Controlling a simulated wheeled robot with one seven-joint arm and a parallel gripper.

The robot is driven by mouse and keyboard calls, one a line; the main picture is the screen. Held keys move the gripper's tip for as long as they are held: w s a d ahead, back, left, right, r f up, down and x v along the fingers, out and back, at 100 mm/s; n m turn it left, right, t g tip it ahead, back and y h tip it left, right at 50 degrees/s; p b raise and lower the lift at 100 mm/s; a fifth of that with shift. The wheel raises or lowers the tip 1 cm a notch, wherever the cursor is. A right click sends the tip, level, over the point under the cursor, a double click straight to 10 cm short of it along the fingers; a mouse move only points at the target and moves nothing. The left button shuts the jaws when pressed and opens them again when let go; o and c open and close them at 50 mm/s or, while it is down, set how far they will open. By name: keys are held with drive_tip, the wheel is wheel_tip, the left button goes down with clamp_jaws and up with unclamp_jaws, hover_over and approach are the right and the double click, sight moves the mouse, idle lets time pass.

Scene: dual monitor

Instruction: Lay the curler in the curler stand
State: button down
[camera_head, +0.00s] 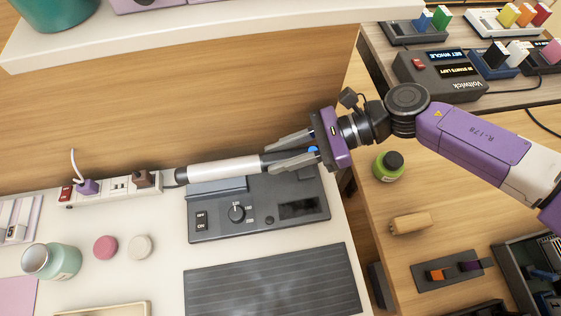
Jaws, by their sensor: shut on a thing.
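The curler (222,168) has a white barrel, a dark tip at its left end and a dark handle at its right end. It lies nearly level, left to right, along the back edge of a dark grey unit with a dial, switches and a small display, which looks like the curler stand (262,218). My gripper (271,157) comes from the right, its two grey fingers shut on the dark handle. I cannot tell whether the curler touches the stand or hovers just above it. The curler hides part of the stand's back edge.
A power strip (117,187) with plugs sits just left of the curler's tip. A dark ribbed mat (272,284) lies in front of the stand. A white shelf (190,40) overhangs behind. A green bottle (388,166) stands on the wooden table at right.

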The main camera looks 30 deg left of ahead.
wheel_tip(320, 180, down, 4)
drive_tip(key=shift+a+f, duration=0.1)
drive_tip(key=shift+f, duration=0.1)
drive_tip(key=shift+w+a+f, duration=0.1)
drive_tip(key=shift+w+f, duration=0.1)
drive_tip(key=shift+f, duration=0.05)
drive_tip(key=shift+f, duration=0.2)
drive_tip(key=c, duration=1.1)
unclamp_jaws()
drive_tip(key=shift+r, duration=0.2)
drive_tip(key=b+v, duration=0.1)
drive_tip(key=v, duration=1.1)
drive_tip(key=shift+b, duration=0.35)
